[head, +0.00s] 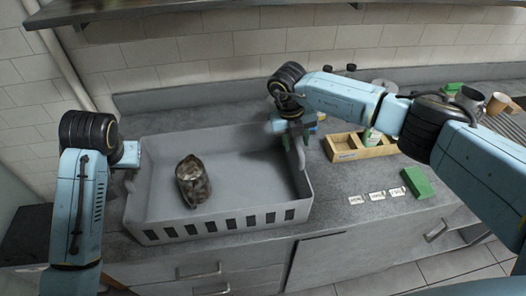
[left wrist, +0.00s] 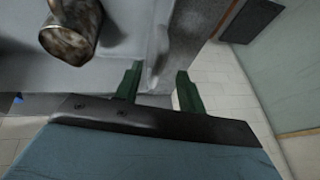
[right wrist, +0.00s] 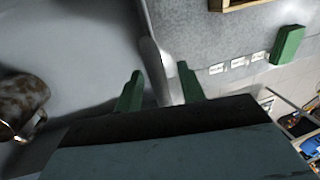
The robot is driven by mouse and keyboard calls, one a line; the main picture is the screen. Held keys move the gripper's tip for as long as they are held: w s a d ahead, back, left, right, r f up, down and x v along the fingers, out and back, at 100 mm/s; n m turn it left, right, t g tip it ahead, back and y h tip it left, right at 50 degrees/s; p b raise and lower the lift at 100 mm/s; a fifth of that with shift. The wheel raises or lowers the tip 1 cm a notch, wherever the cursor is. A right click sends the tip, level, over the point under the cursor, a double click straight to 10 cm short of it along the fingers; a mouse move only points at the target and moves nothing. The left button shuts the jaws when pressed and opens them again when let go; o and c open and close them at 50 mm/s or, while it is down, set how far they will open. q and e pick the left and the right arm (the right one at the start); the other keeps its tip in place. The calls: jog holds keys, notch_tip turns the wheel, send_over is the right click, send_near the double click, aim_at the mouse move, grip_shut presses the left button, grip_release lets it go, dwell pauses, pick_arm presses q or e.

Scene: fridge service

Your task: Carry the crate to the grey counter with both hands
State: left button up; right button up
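The grey crate (head: 215,222) sits on the grey counter (head: 345,222), with a slotted front wall. The mug also shows in both wrist views.
A wooden divided box (head: 350,155), a green block (head: 417,182) and several white labels (head: 377,196) lie right of the crate. Cups (head: 497,103) stand at the far right. A shelf (head: 120,10) hangs above, and a tiled wall is behind.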

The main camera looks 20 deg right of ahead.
pick_arm(q)
jog(key=v, duration=0.4)
jog(key=shift+s+r, duration=0.1)
jog(key=shift+r, duration=0.1)
pick_arm(e)
notch_tip(320, 180, up, 12)
jog(key=a, duration=0.2)
jog(key=shift+a, duration=0.2)
jog(key=shift+w+f, duration=0.1)
